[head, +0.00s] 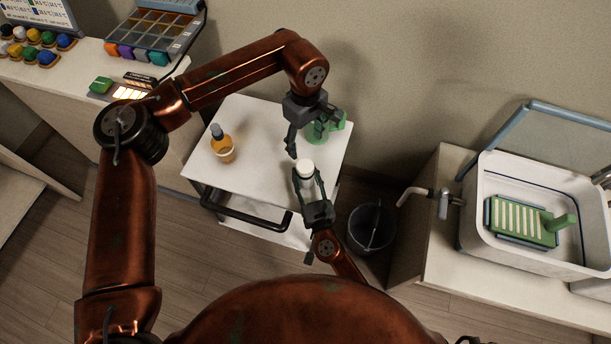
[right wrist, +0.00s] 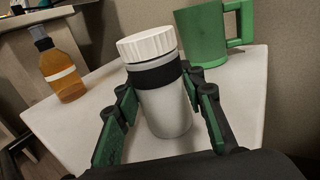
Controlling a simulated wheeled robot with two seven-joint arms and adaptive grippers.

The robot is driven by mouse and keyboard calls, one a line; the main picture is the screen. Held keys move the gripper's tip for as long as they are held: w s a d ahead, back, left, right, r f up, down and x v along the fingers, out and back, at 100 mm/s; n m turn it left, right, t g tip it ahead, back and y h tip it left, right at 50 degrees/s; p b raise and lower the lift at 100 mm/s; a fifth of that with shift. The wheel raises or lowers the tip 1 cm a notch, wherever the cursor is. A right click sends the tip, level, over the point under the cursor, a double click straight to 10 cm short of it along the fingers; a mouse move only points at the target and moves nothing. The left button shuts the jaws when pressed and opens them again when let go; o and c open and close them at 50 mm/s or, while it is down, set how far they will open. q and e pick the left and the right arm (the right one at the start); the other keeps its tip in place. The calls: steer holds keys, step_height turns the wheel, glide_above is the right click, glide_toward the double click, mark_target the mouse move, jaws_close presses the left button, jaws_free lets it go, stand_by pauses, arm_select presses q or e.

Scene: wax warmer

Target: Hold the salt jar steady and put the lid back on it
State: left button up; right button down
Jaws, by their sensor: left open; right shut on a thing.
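The salt jar (right wrist: 165,105) is a pale cylinder with a dark band, upright on the white cart top. A white ribbed lid (right wrist: 147,46) sits on its mouth; I cannot tell whether it is fastened. In the head view the lid (head: 304,167) shows as a white disc, with the jar mostly hidden below it. My right gripper (head: 308,183) is shut on the jar, with a green-padded finger on each side in the right wrist view. My left gripper (head: 304,134) is open and empty, above and beyond the lid in the head view, apart from it.
A dark bin (head: 371,228) is right of the cart.

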steer(key=shift+f, duration=0.15)
steer(key=c, duration=1.2)
jaws_free()
steer(key=v, duration=1.2)
